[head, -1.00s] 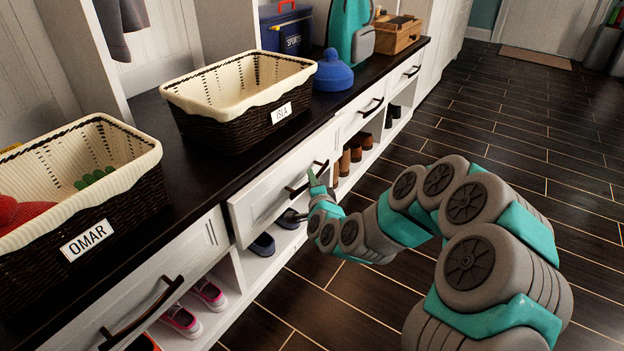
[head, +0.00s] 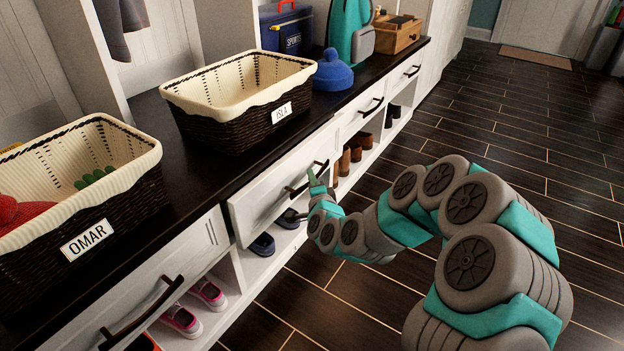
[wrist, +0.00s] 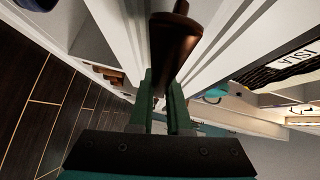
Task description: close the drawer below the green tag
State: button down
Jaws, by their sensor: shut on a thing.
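The white drawer (head: 270,200) under the ISLA basket stands slightly out from the cabinet front. Its dark bar handle (head: 296,190) also shows large in the wrist view (wrist: 174,50). My gripper (head: 316,183) is at the right part of this handle. In the wrist view my gripper's two green fingers (wrist: 166,95) are shut on the handle. I cannot make out a green tag; the ISLA tag (head: 281,113) and the OMAR tag (head: 86,241) look white.
The ISLA basket (head: 215,130) and OMAR basket (head: 130,205) stand on the dark bench top (head: 190,185). Another drawer (head: 205,238) is at left, and more lie farther right. Shoes (head: 182,320) sit in cubbies below. The dark tiled floor (head: 510,120) to the right is clear.

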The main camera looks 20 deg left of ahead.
aim_at(299, 175)
dwell(0.3)
jog(key=shift+w+a, duration=0.25)
jog(key=shift+a, duration=0.45)
jog(key=shift+w+a, duration=0.2)
jog(key=shift+a, duration=0.45)
jog(key=shift+w+a, duration=0.25)
jog(key=shift+a, duration=0.45)
jog(key=c, duration=0.9)
grip_release()
jog(key=shift+a, duration=0.1)
jog(key=v, duration=0.8)
jog(key=shift+p, duration=0.3)
jog(key=shift+w, duration=0.1)
